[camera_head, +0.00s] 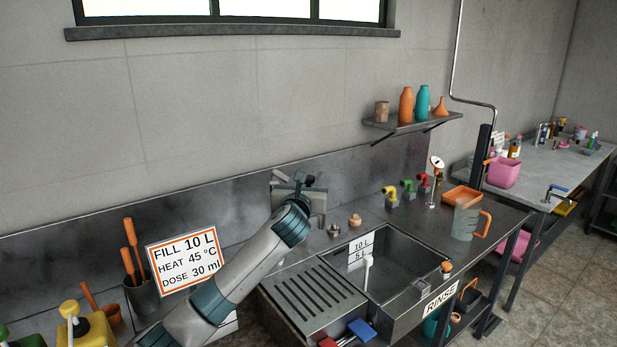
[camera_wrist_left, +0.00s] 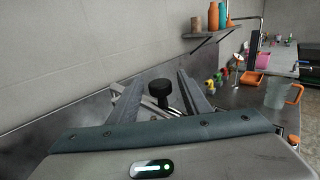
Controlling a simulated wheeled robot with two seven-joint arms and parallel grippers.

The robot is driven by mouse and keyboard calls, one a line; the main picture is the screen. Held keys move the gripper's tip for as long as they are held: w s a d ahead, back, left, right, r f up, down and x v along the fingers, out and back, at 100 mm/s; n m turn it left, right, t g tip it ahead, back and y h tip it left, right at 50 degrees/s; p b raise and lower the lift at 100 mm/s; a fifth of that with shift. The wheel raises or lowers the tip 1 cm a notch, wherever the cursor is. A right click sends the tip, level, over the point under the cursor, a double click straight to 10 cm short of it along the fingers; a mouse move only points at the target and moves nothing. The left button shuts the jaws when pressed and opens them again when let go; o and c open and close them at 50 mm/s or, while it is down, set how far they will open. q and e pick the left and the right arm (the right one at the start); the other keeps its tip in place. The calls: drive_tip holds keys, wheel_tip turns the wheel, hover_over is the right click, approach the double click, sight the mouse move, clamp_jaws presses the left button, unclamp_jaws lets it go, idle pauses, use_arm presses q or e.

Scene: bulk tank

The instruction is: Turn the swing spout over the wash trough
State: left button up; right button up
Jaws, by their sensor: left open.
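My left gripper (camera_head: 298,181) is at the back splash wall, left of the wash trough (camera_head: 408,264). In the left wrist view its two fingers (camera_wrist_left: 151,82) are apart, with a black knob (camera_wrist_left: 159,90) and thin metal bars between or just beyond them. I take the knob and bars for part of the swing spout; the gripper hides much of it in the head view, and I cannot tell whether the fingers touch it. The trough has a 10 L / 5 L level plate (camera_head: 360,246) and a white upright pipe (camera_head: 368,272). My right gripper is not in view.
A ribbed drainboard (camera_head: 312,298) lies left of the trough. Yellow, green and red taps (camera_head: 408,188) and a clear jug (camera_head: 465,220) stand to the right. A shelf (camera_head: 410,124) hangs above.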

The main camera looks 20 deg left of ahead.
use_arm(q)
drive_tip(key=shift+w, duration=0.15)
clamp_jaws()
drive_tip(key=shift+a, duration=0.1)
